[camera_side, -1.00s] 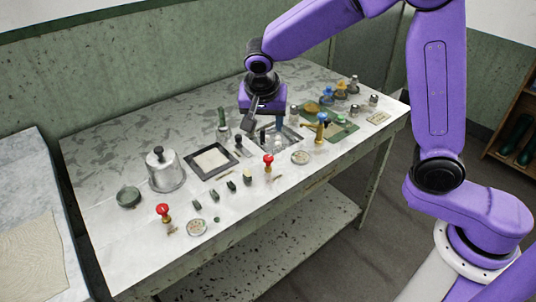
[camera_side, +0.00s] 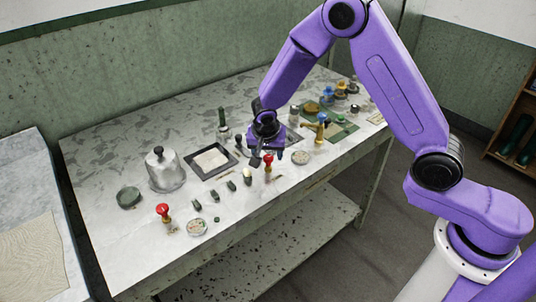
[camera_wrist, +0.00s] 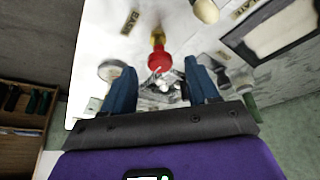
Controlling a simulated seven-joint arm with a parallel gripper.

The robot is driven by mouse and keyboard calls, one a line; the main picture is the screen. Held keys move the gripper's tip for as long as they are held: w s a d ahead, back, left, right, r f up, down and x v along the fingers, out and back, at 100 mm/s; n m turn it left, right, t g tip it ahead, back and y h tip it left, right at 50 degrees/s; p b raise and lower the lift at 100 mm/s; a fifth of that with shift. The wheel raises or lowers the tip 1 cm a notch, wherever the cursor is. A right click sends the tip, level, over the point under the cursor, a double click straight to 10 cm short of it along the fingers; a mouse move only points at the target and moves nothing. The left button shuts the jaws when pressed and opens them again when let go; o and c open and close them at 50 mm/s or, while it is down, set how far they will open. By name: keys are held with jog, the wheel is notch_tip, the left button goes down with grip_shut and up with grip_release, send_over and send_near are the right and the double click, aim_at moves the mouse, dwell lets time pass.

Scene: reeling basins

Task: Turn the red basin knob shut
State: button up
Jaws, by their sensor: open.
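A red knob on a brass stem (camera_side: 268,159) stands near the front middle of the table. In the wrist view the red knob (camera_wrist: 160,62) lies beside a small label that seems to read "BASIN". My gripper (camera_side: 266,155) is open and low over the table, close to this knob. In the wrist view the knob shows between my two blue fingertips (camera_wrist: 159,76), slightly beyond them; I cannot tell whether they touch it. A second red knob (camera_side: 162,210) stands at the table's front left.
A clear bell-shaped cover (camera_side: 164,172) and a dark-framed plate (camera_side: 211,160) stand left of my gripper. Several small dark pieces and a round dish (camera_side: 300,157) lie nearby.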

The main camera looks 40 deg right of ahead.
jog(key=shift+x, duration=0.85)
jog(key=c, duration=1)
jog(key=shift+c, duration=0.2)
